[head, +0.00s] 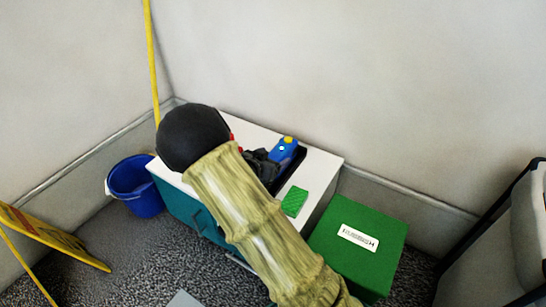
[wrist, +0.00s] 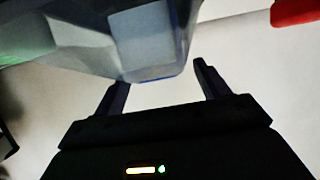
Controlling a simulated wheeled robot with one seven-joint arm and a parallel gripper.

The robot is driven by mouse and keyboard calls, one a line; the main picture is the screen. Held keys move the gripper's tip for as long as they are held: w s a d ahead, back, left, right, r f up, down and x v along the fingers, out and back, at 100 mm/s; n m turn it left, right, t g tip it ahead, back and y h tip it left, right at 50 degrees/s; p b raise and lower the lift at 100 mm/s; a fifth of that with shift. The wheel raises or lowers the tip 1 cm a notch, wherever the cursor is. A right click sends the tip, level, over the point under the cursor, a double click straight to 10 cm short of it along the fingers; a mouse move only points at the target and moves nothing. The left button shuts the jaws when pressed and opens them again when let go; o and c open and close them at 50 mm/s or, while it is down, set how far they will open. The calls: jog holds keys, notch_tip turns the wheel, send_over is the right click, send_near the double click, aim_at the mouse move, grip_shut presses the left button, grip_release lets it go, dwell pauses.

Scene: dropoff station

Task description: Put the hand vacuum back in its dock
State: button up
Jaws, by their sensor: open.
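A blue object with a yellow top (head: 283,150), which looks like the hand vacuum, is on the white-topped cabinet near its back edge. A dark strip shows beside it, possibly the dock; I cannot tell whether the vacuum is in it. My gripper (head: 262,163) is just left of the blue object, partly hidden by my arm. In the wrist view my gripper (wrist: 158,80) is open, its two dark fingers spread. A blurred blue-grey body (wrist: 148,38), likely the vacuum, fills the top, close to the fingertips. I cannot tell whether they touch.
The white cabinet top (head: 322,166) carries a green sponge (head: 294,201) and a red item (head: 233,137) partly behind my arm. A green box (head: 358,260) stands right of the cabinet. A blue bucket (head: 138,190) and a yellow sign (head: 50,238) are at left. Walls close the back.

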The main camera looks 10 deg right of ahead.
jog(key=shift+s+a+r+p, duration=0.2)
jog(key=shift+r+p, duration=0.1)
jog(key=shift+r, duration=0.1)
jog(key=p+v, duration=0.5)
jog(key=v, duration=0.5)
jog(key=shift+a+r+p, duration=0.1)
jog(key=shift+p, duration=0.3)
jog(key=shift+s+a, duration=0.4)
jog(key=shift+s, duration=0.05)
